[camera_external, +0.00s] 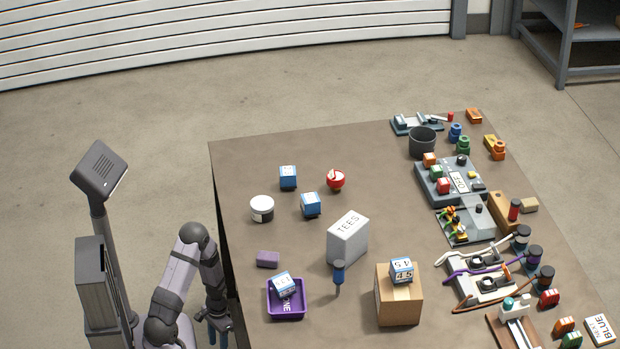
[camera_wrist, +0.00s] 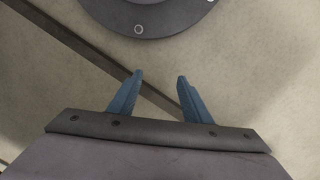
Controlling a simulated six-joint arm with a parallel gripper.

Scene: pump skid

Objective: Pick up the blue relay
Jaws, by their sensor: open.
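Several blue, white-marked cubes could be the relay; I cannot tell which from their look. One blue cube (camera_external: 288,177) is at the back left of the table, and another blue cube (camera_external: 310,204) is just in front of it. A third blue cube (camera_external: 401,270) sits on a cardboard box, and a fourth blue cube (camera_external: 282,284) lies tilted in a purple tray. My gripper (camera_external: 219,338) is low beside the table's left edge, apart from all of them. In the wrist view my gripper (camera_wrist: 158,82) is open, with nothing between its blue fingers.
Fixtures, including a grey panel (camera_external: 425,192), crowd the right side. The back left is clear.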

